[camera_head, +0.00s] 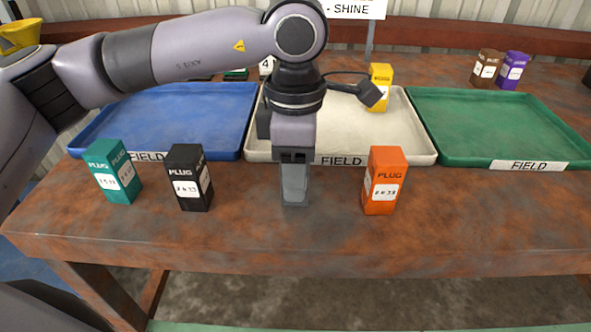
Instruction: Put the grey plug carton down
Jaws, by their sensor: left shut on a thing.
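My left gripper (294,168) points straight down over the front strip of the table, between the black plug carton (190,178) and the orange plug carton (384,181). It is shut on a grey thing (295,190), which I take for the grey plug carton. The gripper hides much of it, and no label shows. Its lower end is close to the table top, about level with the bases of the neighbouring cartons; I cannot tell whether it touches. A teal plug carton (113,171) stands further left. My right gripper is not in view.
Blue (205,118), cream (262,150) and green (470,120) trays lie behind the front row. Brown (487,69) and purple (512,71) cartons stand behind the green tray. The front right of the rusty table (480,215) is clear.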

